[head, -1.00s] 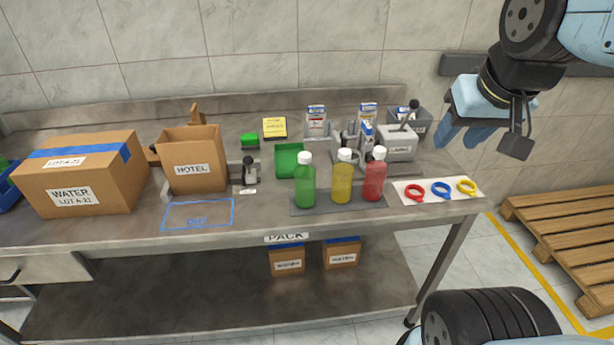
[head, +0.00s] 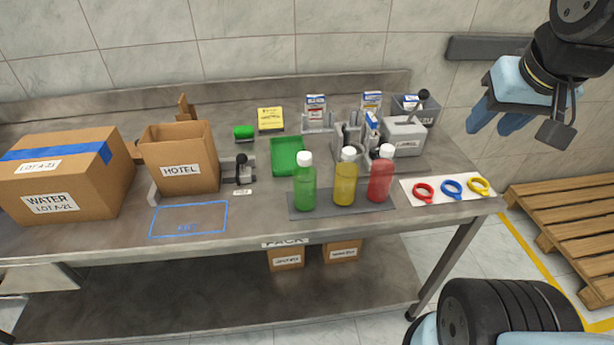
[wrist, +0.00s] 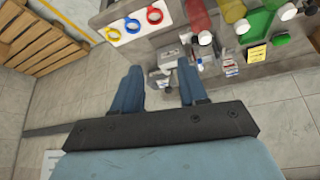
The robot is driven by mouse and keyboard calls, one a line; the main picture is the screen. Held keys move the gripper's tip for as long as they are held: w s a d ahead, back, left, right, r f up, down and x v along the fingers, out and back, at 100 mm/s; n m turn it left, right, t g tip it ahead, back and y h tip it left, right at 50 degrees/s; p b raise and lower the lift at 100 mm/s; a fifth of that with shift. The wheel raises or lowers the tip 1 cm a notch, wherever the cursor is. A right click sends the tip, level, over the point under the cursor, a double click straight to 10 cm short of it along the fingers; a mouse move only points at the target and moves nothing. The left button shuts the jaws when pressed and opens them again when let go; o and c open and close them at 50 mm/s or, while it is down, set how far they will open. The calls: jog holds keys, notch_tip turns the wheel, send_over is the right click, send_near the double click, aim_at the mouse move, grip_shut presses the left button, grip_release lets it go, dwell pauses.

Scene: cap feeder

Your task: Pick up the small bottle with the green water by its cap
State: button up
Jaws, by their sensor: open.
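The small bottle with green water (head: 304,184) stands upright on a grey mat (head: 372,208) near the front edge of the steel bench, with its white cap (head: 305,158) on top. A yellow bottle (head: 346,180) and a red bottle (head: 381,176) stand to its right, also white-capped. My gripper (head: 497,122) is open and empty, up in the air at the right, well apart from the bottles. In the wrist view, my gripper's two blue fingers (wrist: 160,92) are spread with nothing between them, and the green bottle (wrist: 260,24) shows at the top right.
A white card with red, blue and yellow rings (head: 451,189) lies right of the bottles. A green tray (head: 287,157) and a grey device with a lever (head: 403,136) stand behind. Cardboard boxes (head: 180,160) stand left. A wooden pallet (head: 570,215) lies on the floor at right.

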aim_at(305, 169)
jog(key=shift+o, duration=0.2)
